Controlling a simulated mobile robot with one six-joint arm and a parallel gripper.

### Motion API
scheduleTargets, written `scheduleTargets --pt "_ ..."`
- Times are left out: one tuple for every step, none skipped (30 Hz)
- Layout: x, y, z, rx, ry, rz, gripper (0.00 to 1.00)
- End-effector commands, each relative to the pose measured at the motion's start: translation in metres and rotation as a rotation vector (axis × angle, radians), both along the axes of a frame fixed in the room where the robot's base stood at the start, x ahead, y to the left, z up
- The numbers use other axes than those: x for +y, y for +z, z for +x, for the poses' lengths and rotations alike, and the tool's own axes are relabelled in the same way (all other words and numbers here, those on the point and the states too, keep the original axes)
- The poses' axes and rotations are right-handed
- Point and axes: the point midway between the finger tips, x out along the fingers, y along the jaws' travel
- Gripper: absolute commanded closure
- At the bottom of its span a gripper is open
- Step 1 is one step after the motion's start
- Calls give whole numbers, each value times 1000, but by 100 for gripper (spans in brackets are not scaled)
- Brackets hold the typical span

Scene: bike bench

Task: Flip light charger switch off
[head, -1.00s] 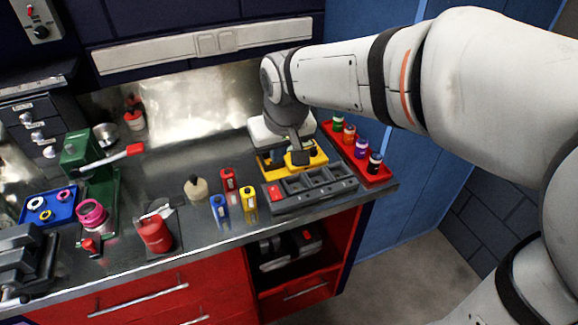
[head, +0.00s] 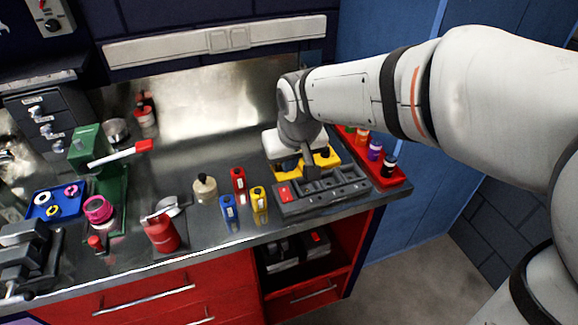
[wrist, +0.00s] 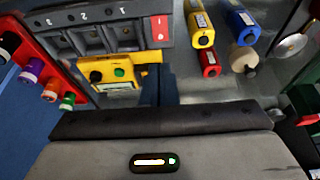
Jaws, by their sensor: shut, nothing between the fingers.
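The light charger (head: 325,197) is a dark grey block with a row of empty slots at the bench's front right. Its red switch (head: 284,193) is at the left end in the head view. The switch also shows in the wrist view (wrist: 161,30), with a small white mark on it. Slot numbers show beside it. My gripper (head: 311,173) is shut and empty, low over the charger's back edge, right of the switch. In the wrist view my dark fingers (wrist: 160,82) point toward the switch end, and I cannot tell whether they touch the charger.
A yellow unit (wrist: 108,72) with black and green knobs sits directly behind the charger. A red tray (head: 391,181) of small bottles is to the right.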

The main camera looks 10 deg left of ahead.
Motion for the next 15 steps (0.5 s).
scheduleTargets --pt "2 -12 3 5 0 -3 100" --pt "3 -18 5 6 0 -4 100" --pt "4 -27 7 6 0 -4 100" --pt "6 -33 9 6 0 -4 100" --pt "7 -39 11 5 1 -3 100" --pt "8 -46 13 5 0 -3 100" --pt "9 -52 15 4 1 -3 100" --pt "10 -57 16 4 0 -3 100" --pt "11 -64 16 4 1 -3 100" --pt "11 -68 17 4 1 -3 100" --pt "11 -72 17 3 1 -2 100" --pt "11 -77 18 3 1 -2 100" --pt "12 -80 18 2 1 -2 100" --pt "12 -83 19 2 1 -1 100" --pt "12 -86 19 2 1 -1 100"
